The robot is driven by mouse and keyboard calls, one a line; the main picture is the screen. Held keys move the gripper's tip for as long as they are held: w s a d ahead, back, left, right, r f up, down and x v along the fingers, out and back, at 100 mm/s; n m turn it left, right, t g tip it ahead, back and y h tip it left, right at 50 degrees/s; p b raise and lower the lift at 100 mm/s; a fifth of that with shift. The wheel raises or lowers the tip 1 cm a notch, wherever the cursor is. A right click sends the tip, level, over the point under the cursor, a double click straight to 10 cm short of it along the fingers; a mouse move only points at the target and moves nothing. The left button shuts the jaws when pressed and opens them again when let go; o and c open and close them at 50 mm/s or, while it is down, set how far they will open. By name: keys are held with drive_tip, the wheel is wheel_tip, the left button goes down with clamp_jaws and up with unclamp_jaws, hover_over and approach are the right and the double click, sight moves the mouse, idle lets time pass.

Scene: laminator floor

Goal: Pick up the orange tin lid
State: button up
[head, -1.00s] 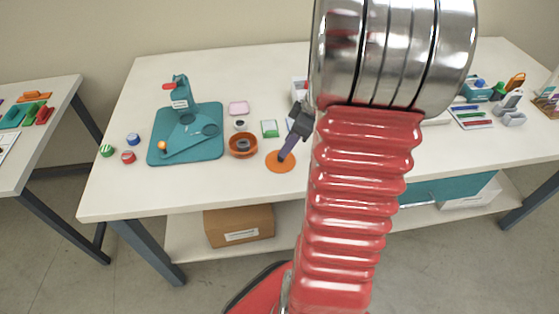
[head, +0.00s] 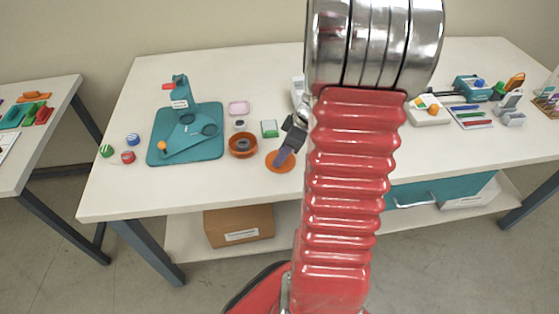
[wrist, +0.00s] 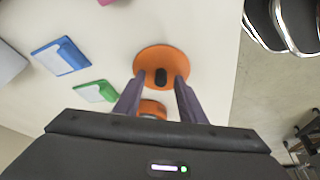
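The orange tin lid (wrist: 160,58), a flat round disc with a black knob (wrist: 161,77), lies on the white table in the wrist view. In the head view the lid (head: 287,166) is near the table's front edge, partly covered by my fingers. My gripper (wrist: 157,81) is open, with its two fingers apart over the lid and the knob between their tips in the picture. Whether the fingers touch the lid or knob cannot be told. In the head view my gripper (head: 280,160) points down at the lid.
An orange round tin (head: 243,145) stands just left of the lid. A green-and-white block (head: 269,128), a pink dish (head: 239,108) and a teal stand (head: 187,148) are nearby. The white table's (head: 200,196) front edge is close to the lid.

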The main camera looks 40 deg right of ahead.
drive_tip(key=shift+c, duration=0.2)
clamp_jaws()
idle(0.5)
